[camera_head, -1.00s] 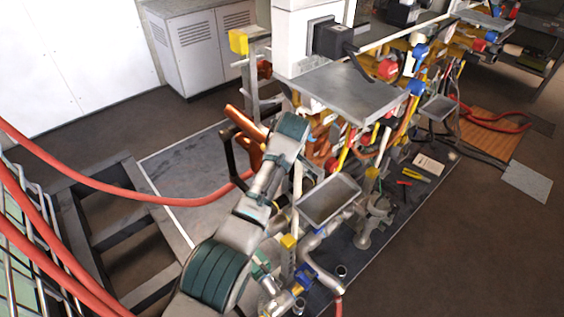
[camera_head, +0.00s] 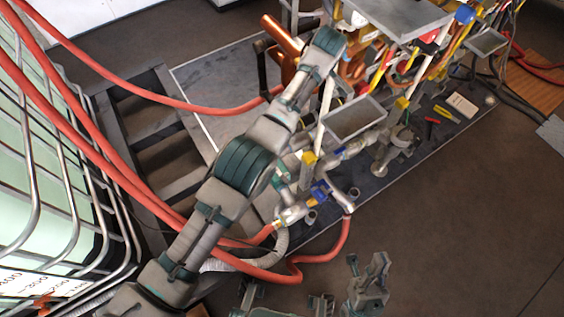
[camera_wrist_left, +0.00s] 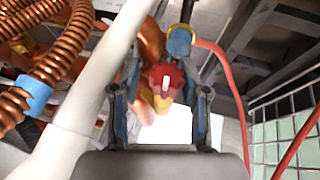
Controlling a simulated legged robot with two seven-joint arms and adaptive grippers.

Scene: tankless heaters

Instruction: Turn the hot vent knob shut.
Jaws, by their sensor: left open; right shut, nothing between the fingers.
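A red knob (camera_wrist_left: 167,80) with a pale stripe shows in the left wrist view, on a copper and yellow fitting. It lies between the fingers of my left gripper (camera_wrist_left: 160,92) in the picture. Those fingers are open, one on each side. I cannot tell how deep the knob sits between them or whether they touch it. In the head view my left arm reaches up to the copper pipes (camera_head: 286,42), and its wrist hides its fingers and the knob. My right gripper (camera_head: 367,266) is shut and empty, low in the head view, away from the rig.
A blue round knob (camera_wrist_left: 180,41) sits just above the red one. A thick white pipe (camera_wrist_left: 98,95) and copper coils (camera_wrist_left: 62,45) crowd the left side. A grey tray (camera_head: 355,119), red hoses (camera_head: 115,78) and a caged tank (camera_head: 40,170) stand around.

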